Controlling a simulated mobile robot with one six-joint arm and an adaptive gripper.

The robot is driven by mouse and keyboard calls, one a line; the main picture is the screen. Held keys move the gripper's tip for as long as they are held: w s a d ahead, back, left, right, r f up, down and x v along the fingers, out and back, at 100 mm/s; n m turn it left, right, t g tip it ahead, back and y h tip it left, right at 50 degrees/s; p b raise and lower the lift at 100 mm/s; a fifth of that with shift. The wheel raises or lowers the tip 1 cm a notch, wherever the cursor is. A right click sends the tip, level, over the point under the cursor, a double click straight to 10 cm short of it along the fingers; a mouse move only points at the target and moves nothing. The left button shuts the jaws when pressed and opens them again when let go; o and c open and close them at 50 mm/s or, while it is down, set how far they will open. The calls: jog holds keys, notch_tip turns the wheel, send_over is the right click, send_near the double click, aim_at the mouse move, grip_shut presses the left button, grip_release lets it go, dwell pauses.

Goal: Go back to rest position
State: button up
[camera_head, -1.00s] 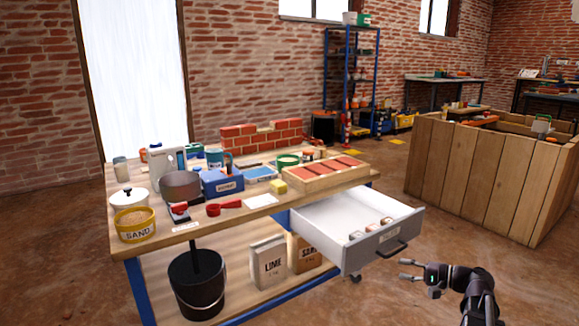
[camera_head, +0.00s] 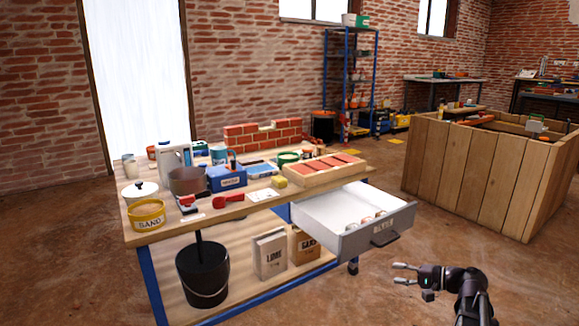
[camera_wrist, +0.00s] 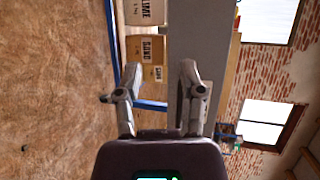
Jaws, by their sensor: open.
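My gripper (camera_head: 402,273) is at the lower right of the head view, in front of and below the open drawer. Its two fingers are spread and nothing is between them. The wrist view shows both fingers (camera_wrist: 156,85) apart, with the workbench's lower shelf and the drawer's grey front (camera_wrist: 208,45) beyond them. The white drawer (camera_head: 330,220) stands pulled out from the workbench (camera_head: 235,212), with a few small items inside. My gripper appears apart from the drawer handle (camera_head: 385,238).
On the bench stand a sand tub (camera_head: 147,215), a pot (camera_head: 188,180), a blue box (camera_head: 226,178) and a brick tray (camera_head: 325,167). A black bucket (camera_head: 203,275) and bags (camera_head: 270,254) sit below. A wooden crate (camera_head: 470,170) stands at right. Floor between is clear.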

jog(key=s+a+n+g+h+p, duration=0.3)
jog(key=s+a+g+h+p, duration=0.15)
jog(key=a+p, duration=0.45)
jog(key=s+a+r+n+g+h+p, duration=0.4)
jog(key=s+a+r+h+p, duration=0.15)
jog(key=s+h+p, duration=0.35)
notch_tip(320, 180, up, 37)
jog(key=p, duration=3.8)
jog(key=shift+s+y, duration=0.35)
jog(key=shift+t, duration=0.25)
